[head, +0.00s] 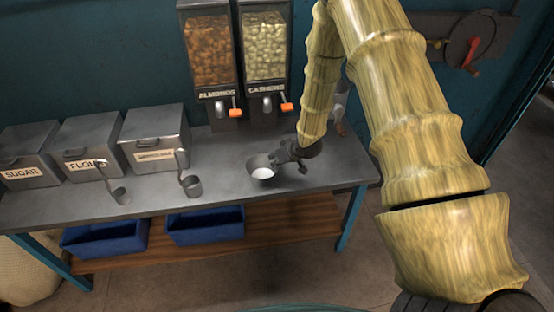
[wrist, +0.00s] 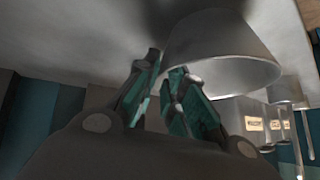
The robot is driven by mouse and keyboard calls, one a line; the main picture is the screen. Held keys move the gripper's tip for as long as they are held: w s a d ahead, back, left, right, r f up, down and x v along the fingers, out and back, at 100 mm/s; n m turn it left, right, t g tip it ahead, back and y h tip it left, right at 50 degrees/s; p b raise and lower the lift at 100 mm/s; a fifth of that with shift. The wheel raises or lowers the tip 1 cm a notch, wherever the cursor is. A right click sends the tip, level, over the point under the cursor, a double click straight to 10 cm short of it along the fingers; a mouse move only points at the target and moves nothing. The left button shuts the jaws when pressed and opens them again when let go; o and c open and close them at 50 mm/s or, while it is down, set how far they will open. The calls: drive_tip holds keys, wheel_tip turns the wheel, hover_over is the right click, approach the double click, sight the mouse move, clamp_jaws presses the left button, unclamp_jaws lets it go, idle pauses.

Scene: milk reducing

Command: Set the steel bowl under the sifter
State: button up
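The steel bowl (head: 262,172) stands on the steel counter with something white inside. My gripper (head: 281,156) is at its right rim in the head view. In the wrist view, which looks upside down, the bowl (wrist: 222,45) is large and close beyond my gripper (wrist: 163,66). One finger lies just outside the bowl's edge and the other overlaps the rim. The fingertips are a small gap apart. I cannot tell whether they pinch the wall. A device with a red crank (head: 470,52) is on the wall at upper right; I cannot tell whether it is the sifter.
Labelled steel bins, including sugar (head: 28,160) and flour (head: 90,148), stand on the counter's left with scoops (head: 191,187) in front. Almond (head: 211,60) and cashew (head: 264,50) dispensers are at the back. Blue tubs (head: 205,226) sit on the lower shelf. The front counter between scoop and bowl is clear.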

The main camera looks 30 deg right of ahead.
drive_tip(key=shift+o, duration=1.3)
drive_tip(key=shift+r, duration=0.15)
drive_tip(key=b+v, duration=0.1)
drive_tip(key=v, duration=1)
drive_tip(key=s+a+f+g, duration=0.2)
drive_tip(key=s+a+f, duration=0.2)
drive_tip(key=s+f, duration=0.3)
drive_tip(key=s+a+f+g+h, duration=0.1)
drive_tip(key=s+a+f+g, duration=0.1)
drive_tip(key=s+a+f, duration=0.2)
drive_tip(key=s+a+f+g, duration=0.1)
drive_tip(key=s+a+f, duration=0.3)
drive_tip(key=s+f, duration=0.6)
drive_tip(key=s, duration=0.7)
drive_tip(key=shift+a+m+g, duration=0.35)
drive_tip(key=shift+m+g, duration=0.05)
drive_tip(key=shift+o, duration=0.5)
drive_tip(key=s+a+f+g+h, duration=0.1)
drive_tip(key=s+a+f, duration=0.1)
drive_tip(key=s, duration=0.8)
drive_tip(key=shift+f+g, duration=0.3)
drive_tip(key=shift+o, duration=0.4)
drive_tip(key=shift+s, duration=0.3)
